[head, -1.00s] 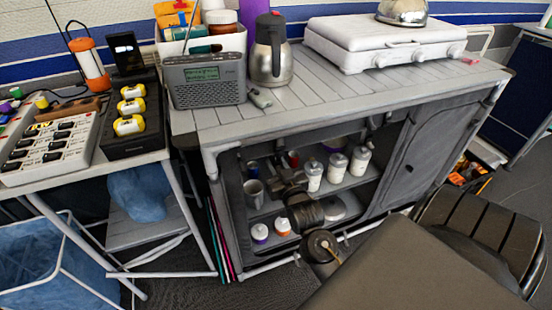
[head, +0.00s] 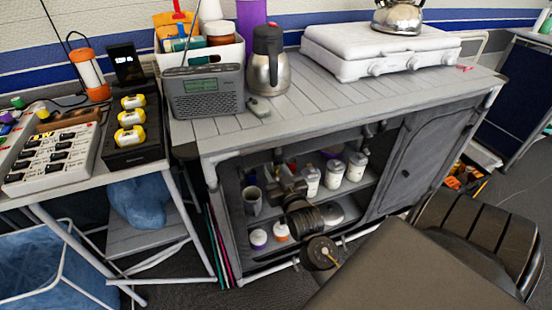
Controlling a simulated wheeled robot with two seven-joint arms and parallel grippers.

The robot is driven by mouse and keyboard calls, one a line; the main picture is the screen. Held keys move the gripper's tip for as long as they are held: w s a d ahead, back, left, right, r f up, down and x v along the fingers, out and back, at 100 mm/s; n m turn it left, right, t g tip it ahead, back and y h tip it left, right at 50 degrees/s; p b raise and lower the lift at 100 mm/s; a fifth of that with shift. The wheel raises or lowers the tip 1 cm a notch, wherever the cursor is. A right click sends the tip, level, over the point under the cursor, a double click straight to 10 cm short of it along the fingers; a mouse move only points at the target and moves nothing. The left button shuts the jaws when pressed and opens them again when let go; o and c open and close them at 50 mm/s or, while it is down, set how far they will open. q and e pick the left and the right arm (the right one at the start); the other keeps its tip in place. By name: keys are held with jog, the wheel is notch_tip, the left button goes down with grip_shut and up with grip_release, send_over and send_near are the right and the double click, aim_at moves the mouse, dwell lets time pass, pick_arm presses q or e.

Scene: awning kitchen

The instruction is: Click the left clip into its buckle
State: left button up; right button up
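Small dark fittings (head: 367,131) hang under the worktop's front edge at the right of the open shelves. I cannot tell clip from buckle in them. The left clip and its buckle are not clearly made out; a dark shape under the edge at the left is mixed with my gripper. My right gripper (head: 283,172) is at the left part of the cupboard opening, just below the worktop edge. It is small, dark and partly covered by its own wrist, so its fingers cannot be read. My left gripper is out of view.
The cupboard (head: 234,222) holds a grey mug (head: 252,200), white jars (head: 334,173) and small lidded tubs. On top stand a radio (head: 207,92), a steel flask (head: 268,68) and a white stove (head: 378,52).

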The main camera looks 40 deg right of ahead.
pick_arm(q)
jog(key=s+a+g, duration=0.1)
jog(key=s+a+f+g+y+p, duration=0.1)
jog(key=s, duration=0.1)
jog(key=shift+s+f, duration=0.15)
pick_arm(e)
jog(key=v, duration=1)
jog(key=shift+s+a, duration=0.2)
jog(key=shift+s, duration=0.15)
